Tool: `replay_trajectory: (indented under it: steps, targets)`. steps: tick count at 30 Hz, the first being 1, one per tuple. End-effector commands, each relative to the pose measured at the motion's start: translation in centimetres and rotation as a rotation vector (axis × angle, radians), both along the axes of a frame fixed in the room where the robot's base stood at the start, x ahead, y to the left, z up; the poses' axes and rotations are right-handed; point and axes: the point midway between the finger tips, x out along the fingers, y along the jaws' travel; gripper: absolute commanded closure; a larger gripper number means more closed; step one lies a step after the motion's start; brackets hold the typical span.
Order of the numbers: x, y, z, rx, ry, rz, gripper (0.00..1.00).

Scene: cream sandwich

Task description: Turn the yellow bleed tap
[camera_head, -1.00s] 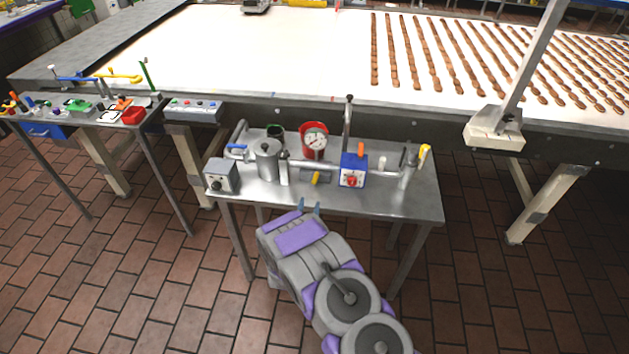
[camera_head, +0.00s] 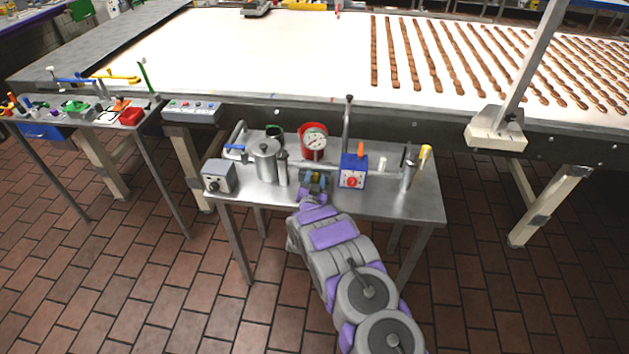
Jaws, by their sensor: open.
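The small yellow tap (camera_head: 315,179) sits low at the middle of the pipe assembly on the steel table (camera_head: 400,205). My gripper (camera_head: 314,184) is open at the tap, its fingers close around the yellow handle and largely hiding it. I cannot tell whether the fingers touch it. A second yellow handle (camera_head: 425,153) stands at the right end of the pipework.
A blue box with a red knob (camera_head: 352,172) stands close right of my gripper. A metal pot (camera_head: 265,160) and grey knob box (camera_head: 217,178) are to the left. A conveyor (camera_head: 260,60) runs beyond the table.

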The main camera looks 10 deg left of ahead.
Motion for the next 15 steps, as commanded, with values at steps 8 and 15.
replay_trajectory:
  steps: [8, 15]
  targets:
    - [0.08, 0.03, -0.01, -0.001, 0.001, 0.000, 0.55]
    - [0.07, 0.08, -0.02, -0.001, 0.001, 0.000, 0.78]
